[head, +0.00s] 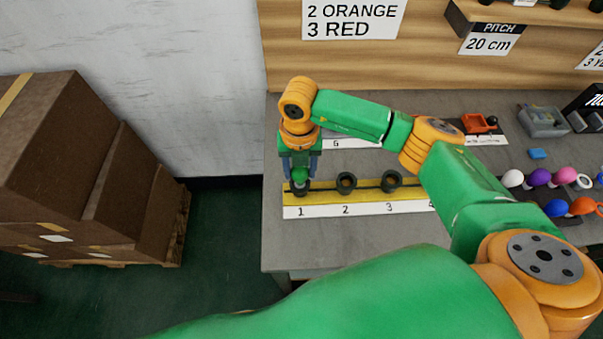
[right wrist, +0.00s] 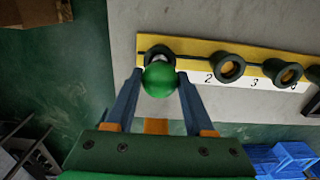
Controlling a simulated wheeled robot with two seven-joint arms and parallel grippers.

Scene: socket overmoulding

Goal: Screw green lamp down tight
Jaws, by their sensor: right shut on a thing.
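The green lamp (head: 300,175) is at the socket marked 1, at the left end of the yellow strip (head: 361,193). My right gripper (head: 301,178) points down over that socket and is shut on the lamp. In the right wrist view the round green lamp (right wrist: 159,79) sits between the two blue fingers of my right gripper (right wrist: 158,85). A pale part of the lamp shows at the dark socket ring (right wrist: 158,52) behind it. How deep the lamp sits in the socket is hidden. My left gripper is not in view.
Empty dark sockets 2 (head: 346,182) and 3 (head: 391,180) stand to the right on the strip. Several coloured lamps (head: 540,178) lie at the table's right side. Cardboard boxes (head: 85,170) stand left of the table. Bare grey tabletop (head: 340,235) lies in front of the strip.

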